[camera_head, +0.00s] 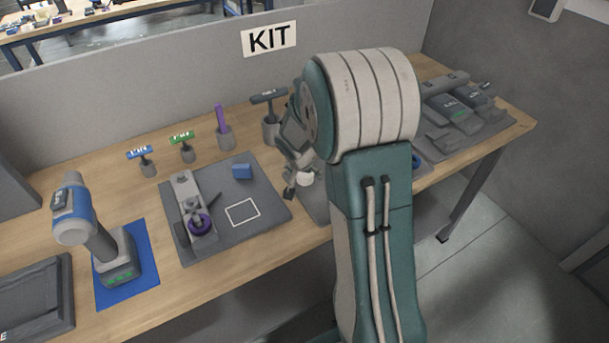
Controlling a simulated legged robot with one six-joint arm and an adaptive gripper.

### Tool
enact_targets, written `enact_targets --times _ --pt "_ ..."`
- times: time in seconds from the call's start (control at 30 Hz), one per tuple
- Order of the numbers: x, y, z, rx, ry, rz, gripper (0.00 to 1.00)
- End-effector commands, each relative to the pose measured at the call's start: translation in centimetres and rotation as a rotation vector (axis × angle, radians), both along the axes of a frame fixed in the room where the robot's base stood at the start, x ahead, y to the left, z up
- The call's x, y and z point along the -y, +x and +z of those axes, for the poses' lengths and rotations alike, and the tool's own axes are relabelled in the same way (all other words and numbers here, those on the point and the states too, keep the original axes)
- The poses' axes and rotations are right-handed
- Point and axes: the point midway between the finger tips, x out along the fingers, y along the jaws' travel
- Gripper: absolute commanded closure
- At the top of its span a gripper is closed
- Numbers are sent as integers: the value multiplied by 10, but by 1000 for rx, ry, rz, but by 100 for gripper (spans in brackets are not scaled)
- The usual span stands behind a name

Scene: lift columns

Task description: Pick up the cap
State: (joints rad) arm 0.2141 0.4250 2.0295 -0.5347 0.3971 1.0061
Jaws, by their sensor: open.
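A small white rounded piece (305,179), which looks like the cap, shows low beside my gripper's fingers at the left edge of my arm. My gripper (297,187) points down over the bench, and one dark fingertip shows just left of the white piece. My arm hides most of the gripper's right side. The jaws are open. I cannot tell whether a finger touches the white piece or what it rests on.
A grey mat (268,187) holds a blue block (242,171), a white-outlined square and a grey fixture with a purple ring (200,225). A cordless drill (113,256) stands on a blue mat. T-handled tools (181,148) stand behind. Grey trays (465,112) lie at right.

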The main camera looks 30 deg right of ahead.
Motion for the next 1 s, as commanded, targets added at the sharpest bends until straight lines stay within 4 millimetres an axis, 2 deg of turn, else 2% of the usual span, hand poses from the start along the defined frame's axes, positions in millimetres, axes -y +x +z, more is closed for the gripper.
enact_targets --times 0.27,0.37,0.4,0.43,0.47,0.83,1.0 --pt "1 1 -4 1 0 -1 0" --pt "1 1 -4 1 0 -1 40" --pt "1 1 -4 0 0 -1 58" --pt "1 1 -4 1 0 -1 71" --pt "1 1 -4 1 0 -1 78" --pt "1 1 -3 -1 1 0 79" --pt "1 2 9 3 -1 -1 79"
